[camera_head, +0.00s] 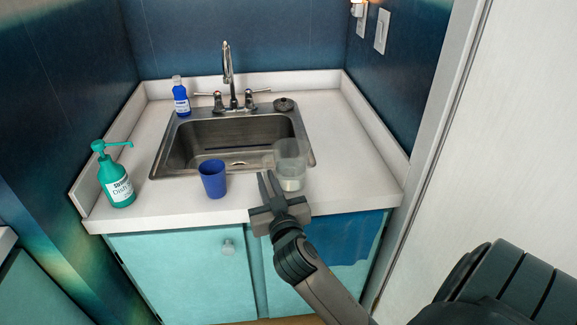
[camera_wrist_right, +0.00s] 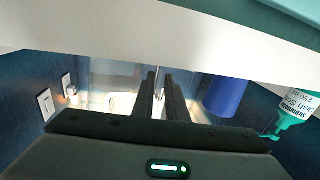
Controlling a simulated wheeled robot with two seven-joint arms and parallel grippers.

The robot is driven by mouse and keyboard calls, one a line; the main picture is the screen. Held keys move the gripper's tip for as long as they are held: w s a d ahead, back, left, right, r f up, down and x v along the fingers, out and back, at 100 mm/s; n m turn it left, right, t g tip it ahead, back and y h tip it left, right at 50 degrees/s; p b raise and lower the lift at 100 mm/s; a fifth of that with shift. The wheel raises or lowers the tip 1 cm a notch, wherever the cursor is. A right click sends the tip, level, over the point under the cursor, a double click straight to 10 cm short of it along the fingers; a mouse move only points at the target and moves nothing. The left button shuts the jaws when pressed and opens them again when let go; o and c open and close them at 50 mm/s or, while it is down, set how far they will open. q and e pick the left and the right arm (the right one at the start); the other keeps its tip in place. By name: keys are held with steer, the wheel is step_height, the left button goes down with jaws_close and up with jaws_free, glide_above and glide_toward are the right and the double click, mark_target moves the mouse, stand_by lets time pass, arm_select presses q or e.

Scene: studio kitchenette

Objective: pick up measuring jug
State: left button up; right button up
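The measuring jug (camera_head: 291,168) is a clear, see-through container standing upright on the white counter at the front right corner of the sink. My right gripper (camera_head: 266,174) is over the counter's front edge, just left of the jug and apart from it. Its two fingers are slightly parted with nothing between them. In the right wrist view the fingers (camera_wrist_right: 161,76) show a narrow gap, and the jug (camera_wrist_right: 118,78) appears faintly to their left. My left gripper is in neither view.
A blue cup (camera_head: 213,180) stands left of the right gripper, in front of the sink (camera_head: 190,140). A green soap pump bottle (camera_head: 115,178) is at the counter's left; a small blue bottle (camera_head: 181,98) stands behind the sink. The counter right of the jug (camera_head: 355,165) is clear.

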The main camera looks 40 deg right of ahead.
steer(key=shift+w, duration=0.1)
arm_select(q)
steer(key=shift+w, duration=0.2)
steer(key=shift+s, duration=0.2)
